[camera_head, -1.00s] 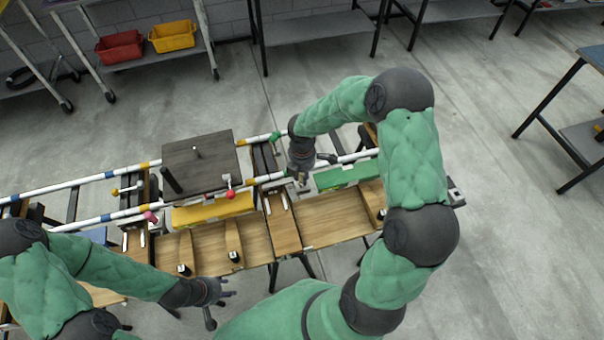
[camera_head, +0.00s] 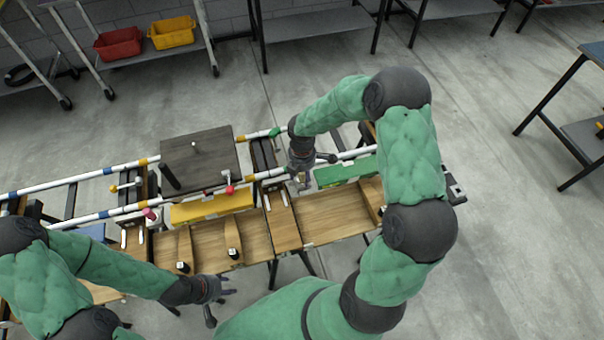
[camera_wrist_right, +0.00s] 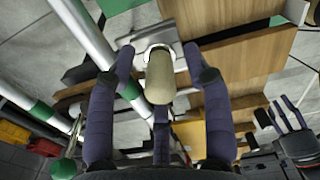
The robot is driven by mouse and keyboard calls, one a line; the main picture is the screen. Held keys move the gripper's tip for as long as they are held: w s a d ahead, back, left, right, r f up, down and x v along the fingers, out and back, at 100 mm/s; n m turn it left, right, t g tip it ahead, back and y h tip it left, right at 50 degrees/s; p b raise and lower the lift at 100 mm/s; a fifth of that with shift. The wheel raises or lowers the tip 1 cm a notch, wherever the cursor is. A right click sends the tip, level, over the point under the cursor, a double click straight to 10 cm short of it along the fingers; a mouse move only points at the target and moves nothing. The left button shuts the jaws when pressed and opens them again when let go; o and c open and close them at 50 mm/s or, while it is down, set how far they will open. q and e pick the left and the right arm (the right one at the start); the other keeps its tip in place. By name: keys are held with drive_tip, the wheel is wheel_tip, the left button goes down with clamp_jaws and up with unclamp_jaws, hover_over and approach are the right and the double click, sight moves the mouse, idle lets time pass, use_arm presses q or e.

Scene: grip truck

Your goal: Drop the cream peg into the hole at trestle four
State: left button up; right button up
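The cream peg (camera_wrist_right: 160,78) shows end-on in the right wrist view, between the spread dark fingers of my right gripper (camera_wrist_right: 160,62). Gaps show between the peg and both side fingers. A white ring (camera_wrist_right: 158,48) lies just past the peg's far end; how deep the peg sits there I cannot tell. In the head view my right gripper (camera_head: 303,182) points down over the wooden trestle frame, beside the green block (camera_head: 345,171); the peg cannot be made out there. My left gripper (camera_head: 218,288) is open and empty in front of the wooden trays.
White rails with coloured bands (camera_head: 100,216) run along the trestles. A dark board (camera_head: 201,160), a yellow block (camera_head: 211,206) and a red-knobbed handle (camera_head: 229,189) stand to the left. Wooden trays (camera_head: 335,212) lie nearer. Red (camera_head: 119,45) and yellow (camera_head: 171,33) bins stand on a back cart.

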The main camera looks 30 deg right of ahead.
wheel_tip(320, 180, up, 12)
idle(0.8)
idle(0.5)
